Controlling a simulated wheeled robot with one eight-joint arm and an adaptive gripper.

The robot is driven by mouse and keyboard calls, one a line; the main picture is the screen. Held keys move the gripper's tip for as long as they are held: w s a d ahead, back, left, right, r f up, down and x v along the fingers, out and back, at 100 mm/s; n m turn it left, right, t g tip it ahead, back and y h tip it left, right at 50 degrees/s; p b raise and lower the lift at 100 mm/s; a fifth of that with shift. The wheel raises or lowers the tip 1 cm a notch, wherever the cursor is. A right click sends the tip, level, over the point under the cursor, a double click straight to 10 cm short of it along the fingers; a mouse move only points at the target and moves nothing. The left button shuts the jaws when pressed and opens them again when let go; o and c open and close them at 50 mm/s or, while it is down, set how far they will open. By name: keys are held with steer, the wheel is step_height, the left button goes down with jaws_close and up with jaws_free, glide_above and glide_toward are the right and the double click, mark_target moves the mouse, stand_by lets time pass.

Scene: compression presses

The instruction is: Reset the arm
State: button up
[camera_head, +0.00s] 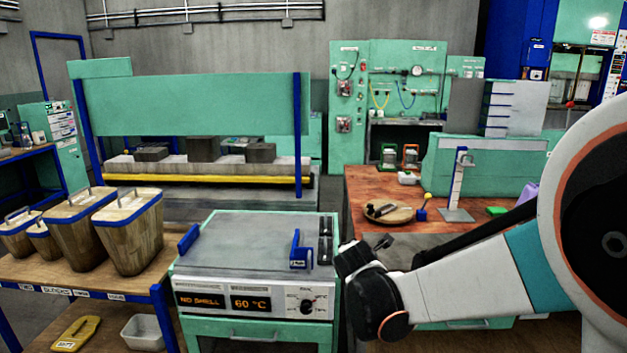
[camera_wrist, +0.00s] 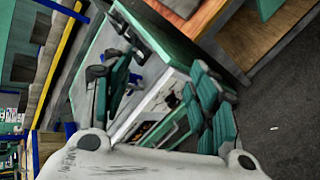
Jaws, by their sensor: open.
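My gripper (camera_wrist: 160,75) shows in the wrist view with its two dark-and-teal fingers spread wide apart and nothing between them. The teal heating unit (camera_wrist: 150,100) lies beyond the fingers in that tilted view. In the head view my arm reaches in from the right, and its dark wrist end is beside the right edge of the same heating unit (camera_head: 250,240). The unit's display (camera_head: 228,302) reads "NO SHELL" and "60 °C". The gripper fingers are mostly hidden behind the wrist in the head view.
Several wooden bins (camera_head: 130,235) stand on a blue-framed bench at left, with a yellow item (camera_head: 77,333) and white tray (camera_head: 144,331) below. A large teal press (camera_head: 195,105) stands behind. A wooden table (camera_head: 372,185) at right holds a round board (camera_head: 388,212) and a stand (camera_head: 456,190).

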steer(key=s+d+r+m+g, duration=0.1)
steer(key=s+d+r+m, duration=0.25)
steer(key=s+m, duration=0.4)
steer(key=s+d+r+m+g, duration=0.1)
steer(key=s+d+r+m, duration=0.3)
steer(key=s, duration=0.6)
steer(key=s+d+f+m+g, duration=0.1)
steer(key=s+f+m, duration=0.1)
steer(key=s+m, duration=0.3)
steer(key=s+f+m+g+y, duration=0.1)
steer(key=s+m, duration=0.4)
steer(key=s, duration=0.6)
steer(key=shift+d+f, duration=0.4)
steer(key=shift+f, duration=0.2)
